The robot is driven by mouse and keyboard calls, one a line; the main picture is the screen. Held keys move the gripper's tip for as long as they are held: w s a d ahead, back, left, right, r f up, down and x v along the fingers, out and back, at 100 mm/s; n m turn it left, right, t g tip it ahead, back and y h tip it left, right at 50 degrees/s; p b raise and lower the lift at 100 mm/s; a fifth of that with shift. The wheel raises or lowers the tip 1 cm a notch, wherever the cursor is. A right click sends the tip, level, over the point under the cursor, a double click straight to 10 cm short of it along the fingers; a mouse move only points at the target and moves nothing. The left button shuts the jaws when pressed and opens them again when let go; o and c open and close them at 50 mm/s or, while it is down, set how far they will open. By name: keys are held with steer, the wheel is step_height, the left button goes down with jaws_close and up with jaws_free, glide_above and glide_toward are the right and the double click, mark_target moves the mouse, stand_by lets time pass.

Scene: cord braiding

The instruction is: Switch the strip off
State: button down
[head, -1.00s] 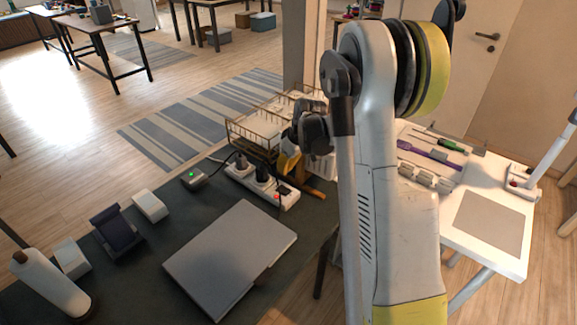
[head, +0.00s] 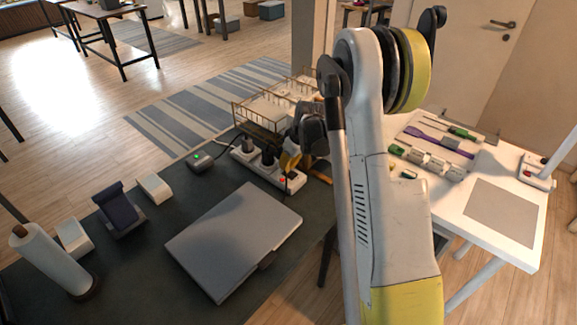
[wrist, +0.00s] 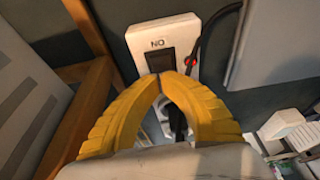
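The white power strip (head: 286,187) lies on the dark table top, with black plugs in its far sockets. In the wrist view its end (wrist: 181,33) carries a label, a dark switch (wrist: 160,61) and a red light (wrist: 191,61) that looks lit. The label appears upside down as ON. My gripper (wrist: 157,77) has yellow fingers with their tips together and nothing between them. The tips are over the near edge of the switch in the wrist view; I cannot tell whether they touch it. In the head view the gripper (head: 291,161) is above the strip's end.
A black cable (wrist: 211,35) runs beside the strip. A closed grey laptop (head: 235,240) lies in front of it. A wire rack (head: 262,115) stands behind, and a small box with a green light (head: 202,161) sits to the left. A white table (head: 520,250) with tools stands at right.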

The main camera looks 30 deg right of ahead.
mark_target(292, 171)
stand_by(0.3)
steer(key=shift+s+d+r, duration=0.2)
steer(key=shift+s+r, duration=0.1)
steer(key=shift+s, duration=0.35)
steer(key=shift+w+r+p, duration=0.1)
steer(key=shift+r+p, duration=0.2)
steer(key=shift+p, duration=0.1)
step_height(292, 171, up, 13)
steer(key=p, duration=0.5)
steer(key=shift+s+r, duration=0.15)
steer(key=shift+s, duration=0.15)
steer(key=shift+d, duration=0.1)
